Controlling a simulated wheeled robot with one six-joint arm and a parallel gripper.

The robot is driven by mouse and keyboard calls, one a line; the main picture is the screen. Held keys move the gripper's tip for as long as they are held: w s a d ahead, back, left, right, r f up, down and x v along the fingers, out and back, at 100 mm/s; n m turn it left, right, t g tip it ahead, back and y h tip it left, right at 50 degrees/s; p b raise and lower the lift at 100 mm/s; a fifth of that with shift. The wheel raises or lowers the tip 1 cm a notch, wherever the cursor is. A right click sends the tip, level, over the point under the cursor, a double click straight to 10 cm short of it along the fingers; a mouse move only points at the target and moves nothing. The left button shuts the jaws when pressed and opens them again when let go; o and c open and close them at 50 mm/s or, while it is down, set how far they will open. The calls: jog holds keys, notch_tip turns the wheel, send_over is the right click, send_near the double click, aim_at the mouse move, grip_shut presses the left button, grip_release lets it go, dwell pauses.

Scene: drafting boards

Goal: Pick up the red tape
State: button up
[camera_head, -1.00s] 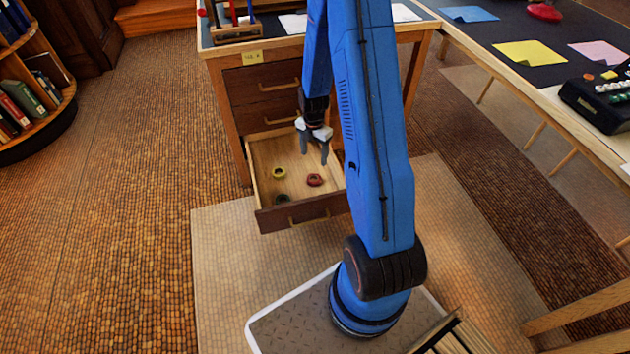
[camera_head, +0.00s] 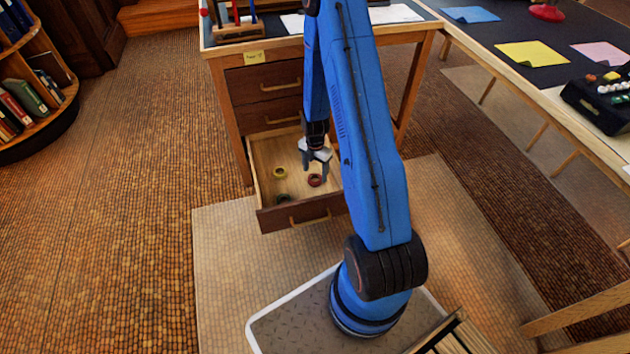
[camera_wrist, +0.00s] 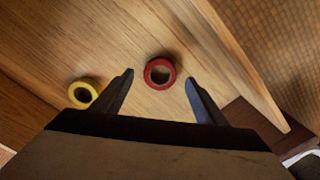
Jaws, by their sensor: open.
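The red tape (camera_head: 315,180) is a small roll lying flat on the wooden floor of the open bottom drawer (camera_head: 305,212). My gripper (camera_head: 316,171) is open, points down and hangs over the drawer, just above the red tape. In the wrist view the red tape (camera_wrist: 160,72) shows between and a little beyond the two fingertips of my gripper (camera_wrist: 160,78). Nothing is between the fingers; I cannot tell the exact height gap.
A yellow tape roll (camera_head: 279,173) lies left of the red one, and a green roll (camera_head: 283,198) lies near the drawer front. The drawer walls surround them. The desk's closed upper drawers (camera_head: 262,80) stand behind.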

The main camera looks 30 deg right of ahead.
aim_at(315, 176)
jog(key=shift+f, duration=1.7)
jog(key=c, duration=1.1)
